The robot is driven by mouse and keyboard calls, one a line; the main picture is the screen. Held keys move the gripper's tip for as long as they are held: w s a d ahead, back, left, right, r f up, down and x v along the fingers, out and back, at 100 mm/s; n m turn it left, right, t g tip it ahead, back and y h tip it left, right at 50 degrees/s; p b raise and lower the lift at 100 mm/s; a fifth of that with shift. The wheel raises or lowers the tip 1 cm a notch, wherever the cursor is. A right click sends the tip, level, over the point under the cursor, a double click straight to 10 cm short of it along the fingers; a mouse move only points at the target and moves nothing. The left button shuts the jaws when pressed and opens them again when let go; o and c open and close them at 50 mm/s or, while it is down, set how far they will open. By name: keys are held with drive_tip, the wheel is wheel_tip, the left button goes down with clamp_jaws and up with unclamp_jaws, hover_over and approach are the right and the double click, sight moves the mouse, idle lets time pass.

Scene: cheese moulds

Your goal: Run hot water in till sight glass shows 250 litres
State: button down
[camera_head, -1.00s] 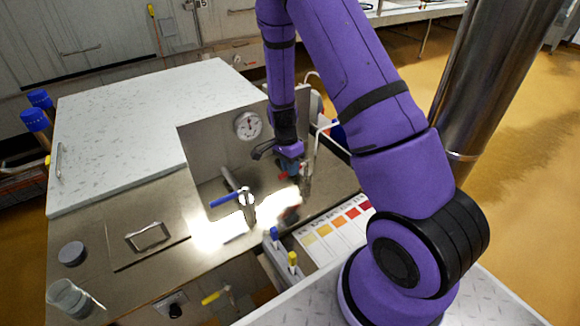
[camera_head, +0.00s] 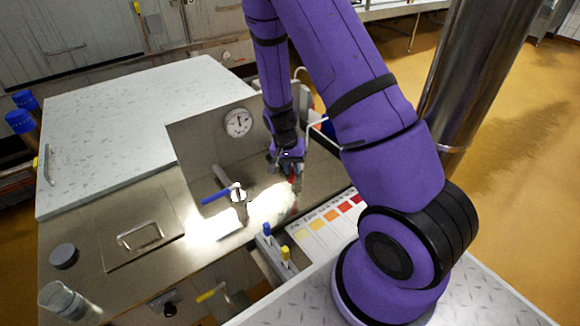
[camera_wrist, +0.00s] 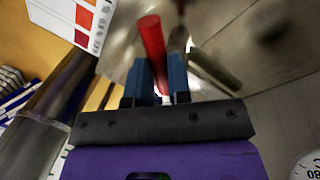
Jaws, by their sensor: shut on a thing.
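My gripper (camera_head: 292,170) is at the steel panel beside the vat. In the wrist view its blue fingers (camera_wrist: 158,80) are shut on a red lever handle (camera_wrist: 152,42), which points away from the palm. A valve with a blue lever (camera_head: 216,196) stands to the left of my gripper in the head view. A pale bright patch (camera_head: 270,205) lies on the steel below my gripper; I cannot tell whether it is glare or water. I cannot make out a sight glass or a litre reading in either view.
A round dial gauge (camera_head: 238,122) is on the upright steel plate left of my arm. A colour chart (camera_head: 325,222) and blue- and yellow-capped items (camera_head: 285,256) lie in front. A clear beaker (camera_head: 62,298) stands at front left. A white lid (camera_head: 130,125) covers the back left.

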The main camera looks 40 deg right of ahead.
idle(0.3)
drive_tip(key=c, duration=1.1)
unclamp_jaws()
drive_tip(key=shift+o, duration=0.2)
wheel_tip(320, 180, up, 11)
drive_tip(key=w+a, duration=0.1)
drive_tip(key=shift+w+a+f, duration=0.2)
